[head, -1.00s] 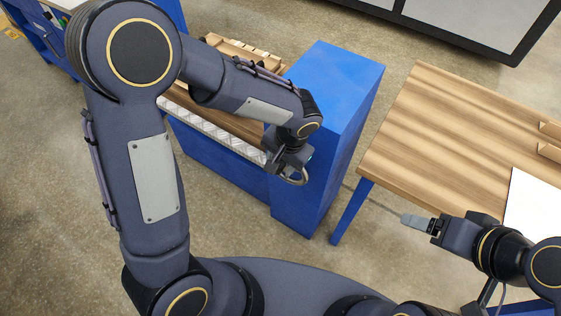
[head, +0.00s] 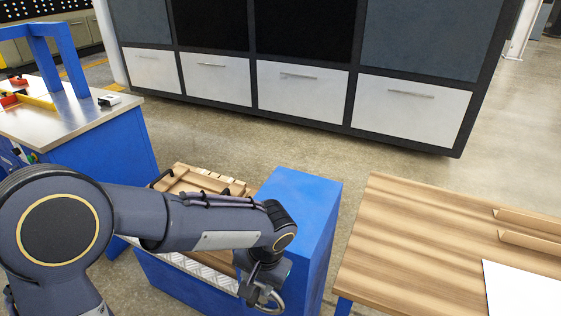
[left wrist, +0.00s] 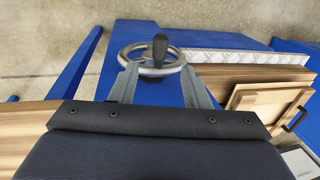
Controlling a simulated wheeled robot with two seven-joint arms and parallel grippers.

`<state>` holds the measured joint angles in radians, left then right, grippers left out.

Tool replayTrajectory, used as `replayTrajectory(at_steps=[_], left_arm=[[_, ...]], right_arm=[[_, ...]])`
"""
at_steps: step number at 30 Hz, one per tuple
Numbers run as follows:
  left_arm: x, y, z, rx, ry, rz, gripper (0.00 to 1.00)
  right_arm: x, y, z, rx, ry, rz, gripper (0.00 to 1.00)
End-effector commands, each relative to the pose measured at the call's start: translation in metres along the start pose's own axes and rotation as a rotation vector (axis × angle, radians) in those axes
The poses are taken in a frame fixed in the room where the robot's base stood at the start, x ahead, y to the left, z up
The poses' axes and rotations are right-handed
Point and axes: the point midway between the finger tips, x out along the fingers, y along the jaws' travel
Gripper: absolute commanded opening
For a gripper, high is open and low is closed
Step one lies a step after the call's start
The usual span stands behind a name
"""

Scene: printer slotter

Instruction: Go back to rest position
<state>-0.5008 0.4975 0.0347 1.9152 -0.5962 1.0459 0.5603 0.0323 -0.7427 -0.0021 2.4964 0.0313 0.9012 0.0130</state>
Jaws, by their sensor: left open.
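My left gripper (head: 258,284) hangs beside the near end of the blue machine (head: 303,195). In the left wrist view its two fingers are apart (left wrist: 160,72), with nothing held between them. A grey handwheel (left wrist: 126,52) with a black knob (left wrist: 160,46) lies in front of the fingertips, on the blue machine's side. Whether the fingertips touch its rim I cannot tell. In the head view part of the wheel's ring (head: 279,297) shows beside the gripper. My right gripper is out of both current views.
A wooden table (head: 410,240) with a white sheet (head: 522,294) stands at the right. A wooden tray (head: 187,180) lies on the machine behind my left arm. A blue workbench (head: 60,118) is at the left. A large cabinet (head: 300,90) stands at the back, with open floor before it.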

Motion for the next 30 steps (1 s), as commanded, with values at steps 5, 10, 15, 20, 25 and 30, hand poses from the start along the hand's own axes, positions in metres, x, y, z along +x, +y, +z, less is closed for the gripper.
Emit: replayTrajectory(at_steps=[5,10,15,20,25,30], left_arm=[[-0.012,-0.019,0.014,-0.050,0.016,0.050,0.42],[-0.038,-0.057,0.061,-0.177,0.076,0.184,0.42],[-0.057,-0.079,0.115,-0.311,0.183,0.318,0.42],[-0.066,-0.083,0.150,-0.405,0.289,0.396,0.42],[-0.071,-0.080,0.173,-0.474,0.384,0.440,0.42],[-0.073,-0.076,0.188,-0.531,0.475,0.465,0.42]], right_arm=[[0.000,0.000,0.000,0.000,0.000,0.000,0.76],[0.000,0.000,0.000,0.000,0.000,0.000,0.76],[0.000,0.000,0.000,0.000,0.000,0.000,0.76],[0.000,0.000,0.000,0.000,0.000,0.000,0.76],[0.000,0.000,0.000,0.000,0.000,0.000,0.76],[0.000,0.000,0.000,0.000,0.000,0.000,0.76]])
